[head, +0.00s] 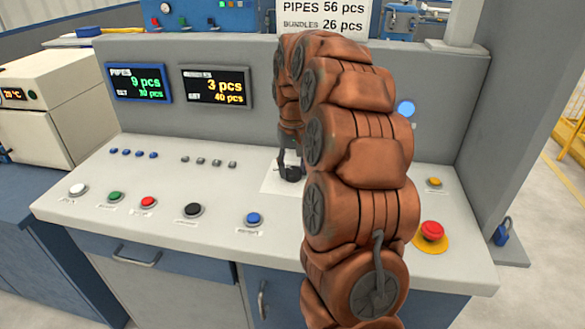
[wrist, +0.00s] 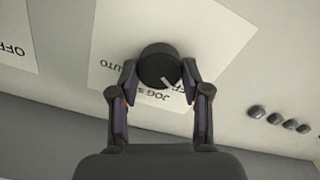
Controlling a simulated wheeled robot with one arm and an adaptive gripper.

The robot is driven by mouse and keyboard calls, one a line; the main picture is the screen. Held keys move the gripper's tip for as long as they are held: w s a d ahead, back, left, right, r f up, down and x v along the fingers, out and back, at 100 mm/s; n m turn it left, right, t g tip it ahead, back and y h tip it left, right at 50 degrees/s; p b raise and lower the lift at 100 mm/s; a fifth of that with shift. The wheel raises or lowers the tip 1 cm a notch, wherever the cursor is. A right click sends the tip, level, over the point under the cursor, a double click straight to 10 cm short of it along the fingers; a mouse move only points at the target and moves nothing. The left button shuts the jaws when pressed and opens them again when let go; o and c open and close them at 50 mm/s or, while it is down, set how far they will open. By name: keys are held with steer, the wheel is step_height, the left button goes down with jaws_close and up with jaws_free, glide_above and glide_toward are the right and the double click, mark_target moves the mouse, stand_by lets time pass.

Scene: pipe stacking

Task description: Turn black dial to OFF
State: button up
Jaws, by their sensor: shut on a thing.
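The black dial (wrist: 158,65) sits on a white label plate (wrist: 198,40) in the wrist view. The plate carries the words AUTO and JOG. The dial's light pointer mark aims toward the JOG side, at the lower right of the dial. My gripper (wrist: 160,78) is shut on the dial, with one finger at each side. In the head view the dial (head: 292,174) shows beside my copper-coloured arm, and my arm hides part of its plate. A second plate (wrist: 14,38) with the word OFF lies at the left edge of the wrist view.
On the console (head: 110,220) stand white, green, red, black and blue push buttons. A red emergency button (head: 432,231) and a yellow button (head: 434,182) are right of my arm. Several small grey buttons (wrist: 281,119) lie right of the plate in the wrist view.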

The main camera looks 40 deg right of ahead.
mark_target(293, 170)
steer(key=shift+s+n, duration=0.1)
steer(key=shift+n, duration=0.2)
steer(key=o, duration=1.1)
steer(key=shift+o, duration=0.2)
step_height(293, 170, up, 12)
stand_by(0.8)
